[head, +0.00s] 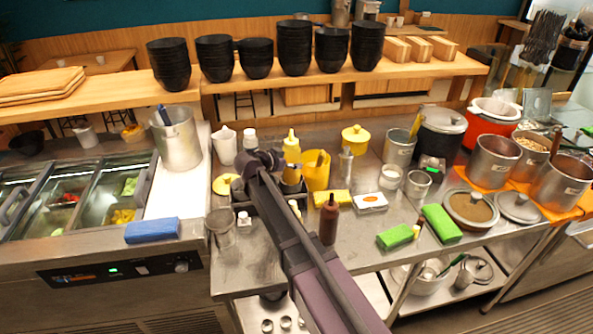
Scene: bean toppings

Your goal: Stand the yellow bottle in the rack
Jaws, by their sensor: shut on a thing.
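The yellow bottle (291,147) is upright, with its pointed nozzle up, at the back left of the steel counter. My gripper (287,166) reaches it from the left and is shut around its body. The dark rack (246,204) is a low tray just below and left of the bottle, partly hidden behind my arm. The bottle's base is close to the rack's right part; I cannot tell whether it touches the rack's floor.
A yellow container (316,170) stands right beside the bottle. A dark red-brown bottle (329,220) stands in front, right of my arm. A white-capped bottle (249,139) is behind the rack, and a clear container (221,228) is left of it. Green sponges (441,223) lie at right.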

